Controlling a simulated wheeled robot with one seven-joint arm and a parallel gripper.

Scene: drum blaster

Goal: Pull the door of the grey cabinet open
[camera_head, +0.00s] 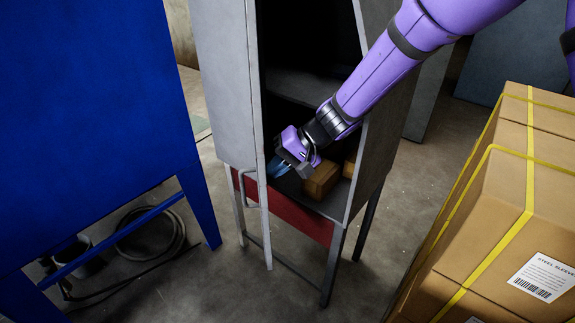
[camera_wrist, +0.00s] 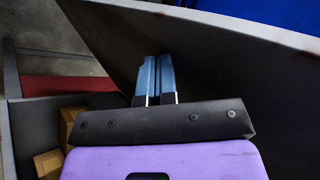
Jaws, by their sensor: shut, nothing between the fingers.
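The grey cabinet (camera_head: 378,165) stands on legs in the middle of the head view. Its door (camera_head: 256,110) is swung partly out and shows nearly edge-on at the left of the opening, with a bar handle (camera_head: 247,190) on its outer side. My gripper (camera_head: 276,168) is shut and empty, at the opening on the inner side of the door. In the wrist view the blue fingers (camera_wrist: 155,78) lie together and point toward the door's dark inner face (camera_wrist: 220,55). I cannot tell whether they touch it.
Small brown boxes (camera_head: 321,181) sit on the cabinet's bottom shelf beside my gripper. A blue metal unit (camera_head: 85,120) stands left of the door, with floor between. Strapped cartons (camera_head: 480,225) fill the right. A coiled hose (camera_head: 150,235) lies at left.

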